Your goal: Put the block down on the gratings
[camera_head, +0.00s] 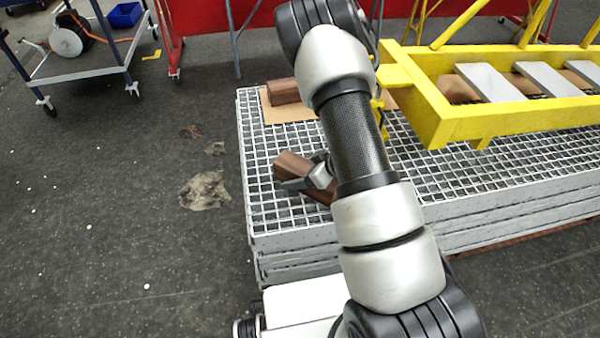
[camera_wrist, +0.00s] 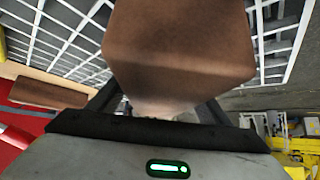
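A brown wooden block (camera_head: 292,164) is between the fingers of my gripper (camera_head: 308,181), over the near left part of the stacked metal gratings (camera_head: 262,212). In the wrist view the same block (camera_wrist: 178,45) fills the upper middle, with a dark finger on either side of it, and the gripper (camera_wrist: 158,108) looks shut on it. The grating mesh (camera_wrist: 55,40) shows behind the block. I cannot tell whether the block touches the gratings. My arm hides part of the block and the gratings.
A second brown block (camera_head: 284,91) lies on a cardboard sheet (camera_head: 290,112) at the back left of the gratings. A yellow boom frame (camera_head: 440,125) with grey slats stands over the right part. Bare mesh lies around the held block. A blue-legged cart (camera_head: 85,77) stands back left.

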